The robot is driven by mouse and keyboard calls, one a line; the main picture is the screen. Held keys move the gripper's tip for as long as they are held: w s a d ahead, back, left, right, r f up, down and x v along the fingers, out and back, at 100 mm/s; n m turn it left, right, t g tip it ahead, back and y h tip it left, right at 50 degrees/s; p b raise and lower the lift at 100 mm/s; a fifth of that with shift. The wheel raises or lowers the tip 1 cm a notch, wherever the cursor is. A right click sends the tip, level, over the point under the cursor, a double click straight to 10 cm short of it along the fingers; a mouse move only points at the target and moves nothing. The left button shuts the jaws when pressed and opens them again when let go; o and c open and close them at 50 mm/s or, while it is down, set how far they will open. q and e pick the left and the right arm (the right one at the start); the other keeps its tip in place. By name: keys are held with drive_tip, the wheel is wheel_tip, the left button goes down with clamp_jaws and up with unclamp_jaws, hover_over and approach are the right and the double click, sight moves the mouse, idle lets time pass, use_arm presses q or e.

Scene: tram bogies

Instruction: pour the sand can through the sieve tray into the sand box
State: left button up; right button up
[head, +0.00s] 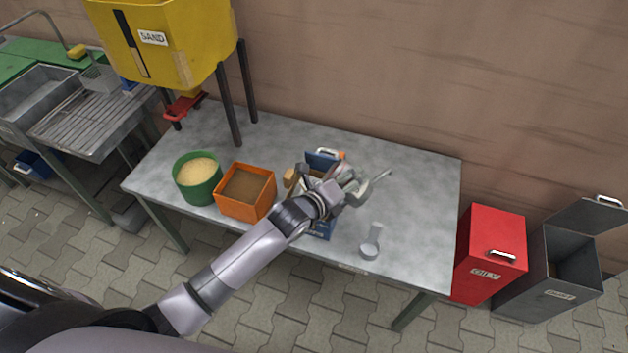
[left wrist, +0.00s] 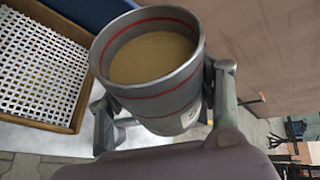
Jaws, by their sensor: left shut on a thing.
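My left gripper (head: 345,190) is shut on the sand can. In the left wrist view the sand can (left wrist: 165,95) is grey metal with red bands and holds tan sand below its rim, between my fingers (left wrist: 165,115). The sieve tray (left wrist: 45,65), a wooden frame with a white mesh, lies beside and below the can; no sand shows on the visible mesh. In the head view the blue sand box (head: 322,158) stands on the table, largely hidden by my arm, with the tray's wooden edge (head: 289,178) above it. My right gripper is not in view.
Left on the table (head: 415,200) stand a green tub (head: 198,190) of sand and an orange box (head: 245,208) of brown material. A yellow sand hopper (head: 180,45) stands behind. The table's right side is clear.

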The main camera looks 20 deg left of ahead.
use_arm(q)
drive_tip(key=shift+a+r+n+h+b, duration=0.15)
drive_tip(key=shift+r+n+h+b, duration=0.4)
drive_tip(key=shift+b, duration=0.25)
idle(1.6)
